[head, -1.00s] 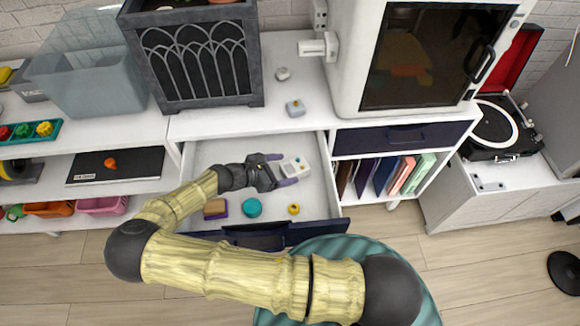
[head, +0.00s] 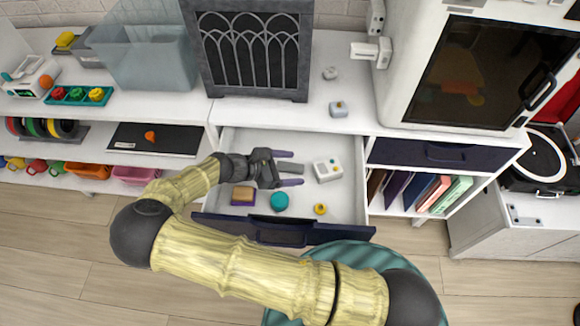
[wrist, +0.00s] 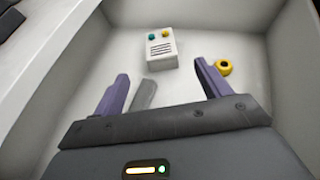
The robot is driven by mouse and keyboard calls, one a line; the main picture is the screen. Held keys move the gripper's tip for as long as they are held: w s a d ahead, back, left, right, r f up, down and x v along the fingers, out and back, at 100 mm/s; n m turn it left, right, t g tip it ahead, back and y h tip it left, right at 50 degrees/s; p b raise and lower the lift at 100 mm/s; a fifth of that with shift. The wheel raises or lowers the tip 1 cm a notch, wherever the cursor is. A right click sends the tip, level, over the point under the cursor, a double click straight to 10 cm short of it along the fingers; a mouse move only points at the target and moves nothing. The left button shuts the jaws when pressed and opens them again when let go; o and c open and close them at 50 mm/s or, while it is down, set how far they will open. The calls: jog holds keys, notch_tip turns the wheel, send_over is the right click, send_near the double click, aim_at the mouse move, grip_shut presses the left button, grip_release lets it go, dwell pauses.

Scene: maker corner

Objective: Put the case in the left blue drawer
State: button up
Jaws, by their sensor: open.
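The white case (head: 328,170), with small coloured knobs and a dark slotted patch, lies on the floor of the open left blue drawer (head: 340,233). It also shows in the wrist view (wrist: 161,50), just beyond my fingertips and apart from them. My gripper (head: 294,168) is inside the drawer area, left of the case, with its purple fingers spread and nothing held. The fingers show in the wrist view too (wrist: 160,70). A grey bar (wrist: 143,95) lies near the left finger there; whether they touch I cannot tell.
The drawer also holds a brown and purple block (head: 243,195), a teal round thing (head: 279,201) and a yellow ring (head: 320,209). The right blue drawer (head: 440,153) is shut.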

jog(key=shift+d, duration=0.15)
jog(key=shift+d+m+g, duration=0.3)
jog(key=shift+d, duration=0.05)
jog(key=s+d+r+m+g+y, duration=0.3)
jog(key=d+m+g+y, duration=0.3)
jog(key=d+m, duration=0.3)
jog(key=s+d+r+m+t+y, duration=0.2)
jog(key=d+r+m+y, duration=0.1)
jog(key=d+r+m, duration=0.2)
jog(key=s+d+r+m+t+y, duration=0.2)
jog(key=d+r+m, duration=0.3)
jog(key=r+m, duration=0.3)
jog(key=shift+s+r+y, duration=0.4)
jog(key=shift+s+r, duration=0.4)
jog(key=shift+r, duration=0.1)
jog(key=shift+a, duration=0.1)
